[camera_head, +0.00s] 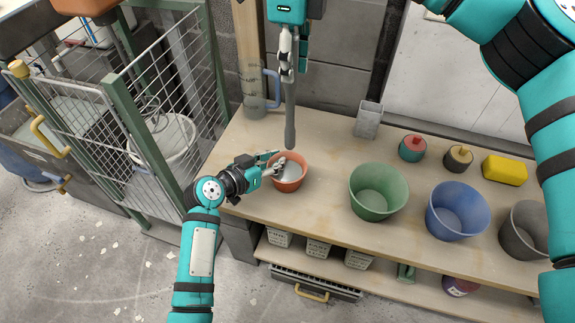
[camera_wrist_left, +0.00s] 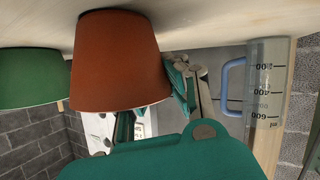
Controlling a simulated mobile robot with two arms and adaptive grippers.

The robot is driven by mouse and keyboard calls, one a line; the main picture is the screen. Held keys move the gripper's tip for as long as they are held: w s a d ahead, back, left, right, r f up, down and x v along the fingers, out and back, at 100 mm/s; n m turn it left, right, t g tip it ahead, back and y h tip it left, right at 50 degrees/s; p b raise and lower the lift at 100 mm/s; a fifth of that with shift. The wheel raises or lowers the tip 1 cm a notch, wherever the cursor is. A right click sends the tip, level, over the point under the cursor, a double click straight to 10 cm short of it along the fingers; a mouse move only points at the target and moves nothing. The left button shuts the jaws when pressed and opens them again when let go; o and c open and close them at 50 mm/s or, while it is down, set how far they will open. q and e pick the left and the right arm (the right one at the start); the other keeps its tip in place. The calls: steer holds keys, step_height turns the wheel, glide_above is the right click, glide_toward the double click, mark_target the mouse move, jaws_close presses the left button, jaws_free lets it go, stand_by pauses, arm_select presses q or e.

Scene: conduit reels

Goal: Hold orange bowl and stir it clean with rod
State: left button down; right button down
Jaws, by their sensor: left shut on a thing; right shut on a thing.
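The orange bowl (camera_head: 292,184) stands upright at the left end of the wooden bench. Its inside looks pale grey in part. My left gripper (camera_head: 279,166) comes in from the left and is shut on the bowl's rim. In the left wrist view the bowl's outer wall (camera_wrist_left: 120,62) shows large, with the picture upside down. My right gripper (camera_head: 287,68) is shut on the grey rod (camera_head: 290,115), which hangs nearly upright. The rod's lower end is close to the bowl's far rim in the picture and looks outside the bowl. My left fingers hide part of the bowl.
A green bowl (camera_head: 378,190), blue bowl (camera_head: 457,210) and dark grey bowl (camera_head: 527,230) stand to the right. Behind are a square grey holder (camera_head: 368,120), a red-teal pot (camera_head: 412,148), and a yellow sponge (camera_head: 505,170). A clear measuring jug (camera_head: 264,95) stands at the back left.

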arm_select(q)
steer(key=c, duration=1.3)
jaws_free()
steer(key=shift+c, duration=0.2)
steer(key=shift+v, duration=4.05)
